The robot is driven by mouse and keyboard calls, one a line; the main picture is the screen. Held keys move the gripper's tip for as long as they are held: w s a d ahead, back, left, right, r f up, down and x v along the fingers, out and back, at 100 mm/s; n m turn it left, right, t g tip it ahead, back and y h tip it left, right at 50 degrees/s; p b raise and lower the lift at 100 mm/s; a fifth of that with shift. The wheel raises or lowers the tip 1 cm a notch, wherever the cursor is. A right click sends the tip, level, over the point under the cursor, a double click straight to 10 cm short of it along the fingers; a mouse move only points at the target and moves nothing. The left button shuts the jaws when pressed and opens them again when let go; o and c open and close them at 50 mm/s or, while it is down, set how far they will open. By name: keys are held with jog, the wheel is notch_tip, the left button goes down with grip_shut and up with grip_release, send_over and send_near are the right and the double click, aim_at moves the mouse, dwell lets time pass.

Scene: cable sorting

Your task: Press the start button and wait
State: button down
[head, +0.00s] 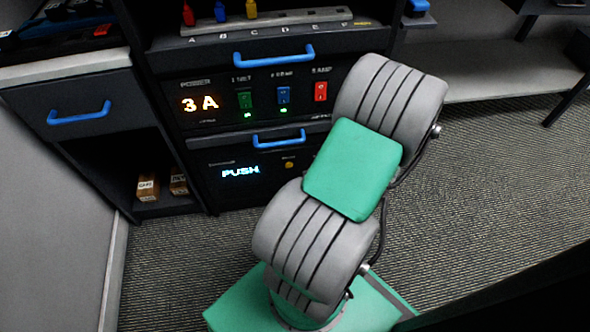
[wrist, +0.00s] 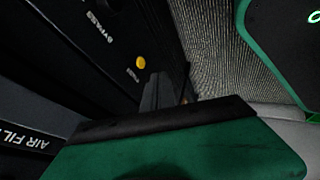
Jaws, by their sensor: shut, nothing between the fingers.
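A small round yellow button (head: 289,164) is on the lower dark panel, right of a lit display (head: 240,171) reading PUSH. It also shows in the wrist view (wrist: 140,62), with small lettering beside it that I cannot read surely. I cannot confirm from its label that it is the start button. My gripper (wrist: 168,92) is shut and empty in the wrist view, its dark fingers appearing below and right of the button. They look apart from it, though the depth is hard to judge. In the head view my arm hides the gripper.
Above is a panel (head: 205,116) reading 3A with green, blue and red switches. Blue handles (head: 273,55) stick out from the drawers. An open cubby (head: 150,160) at left holds small boxes. Carpet (head: 500,180) is clear at right. BYPASS lettering (wrist: 100,27) is near the button.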

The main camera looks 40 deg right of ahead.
jog(key=b, duration=0.5)
send_near(293, 168)
jog(key=a+f, duration=0.4)
jog(key=a, duration=0.1)
jog(key=w, duration=0.1)
jog(key=w+d, duration=0.1)
jog(key=w+d+b, duration=0.1)
jog(key=shift+w+d+r, duration=0.15)
jog(key=shift+w+r, duration=0.2)
